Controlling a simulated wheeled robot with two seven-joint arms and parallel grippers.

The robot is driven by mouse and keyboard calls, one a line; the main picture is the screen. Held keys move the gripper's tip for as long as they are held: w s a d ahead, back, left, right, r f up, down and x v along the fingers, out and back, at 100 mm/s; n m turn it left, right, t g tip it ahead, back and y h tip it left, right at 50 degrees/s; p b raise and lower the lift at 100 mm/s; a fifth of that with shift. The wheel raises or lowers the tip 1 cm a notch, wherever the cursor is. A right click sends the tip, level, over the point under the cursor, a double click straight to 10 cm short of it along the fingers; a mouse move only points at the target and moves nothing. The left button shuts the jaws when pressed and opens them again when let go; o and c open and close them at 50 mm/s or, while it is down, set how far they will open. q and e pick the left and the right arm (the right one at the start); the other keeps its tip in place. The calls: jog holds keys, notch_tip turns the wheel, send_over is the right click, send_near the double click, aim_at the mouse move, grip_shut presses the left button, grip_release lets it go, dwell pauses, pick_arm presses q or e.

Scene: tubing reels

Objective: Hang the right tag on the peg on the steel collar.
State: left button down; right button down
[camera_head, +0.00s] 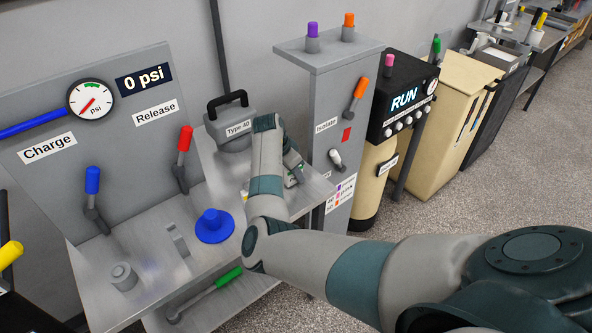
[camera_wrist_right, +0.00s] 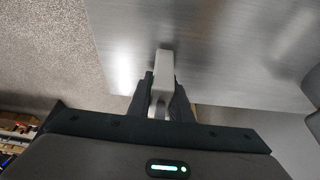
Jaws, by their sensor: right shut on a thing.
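My right gripper (camera_head: 293,170) is over the right part of the steel bench, largely hidden behind my right forearm in the head view. In the right wrist view the right gripper (camera_wrist_right: 161,92) is shut on a light grey bar-shaped piece (camera_wrist_right: 165,66), which sticks out past the fingertips over bare steel. I cannot tell whether this piece is a tag. A short grey cylinder (camera_head: 123,275) stands at the bench's front left, but I cannot tell whether it is the steel collar. No peg or hanging tag can be made out clearly. My left gripper is not in view.
A blue round-based knob (camera_head: 214,225) and a grey bracket (camera_head: 178,240) stand on the bench (camera_head: 150,239). Red (camera_head: 184,150) and blue (camera_head: 92,190) levers rise behind. A "Type 40" weight (camera_head: 232,133) and the Isolate pillar (camera_head: 335,85) stand near my right gripper.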

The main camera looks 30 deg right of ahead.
jog(key=shift+f, duration=0.45)
jog(key=shift+s+a+f+b, duration=0.1)
jog(key=shift+a+f+b, duration=0.05)
jog(key=shift+b, duration=0.2)
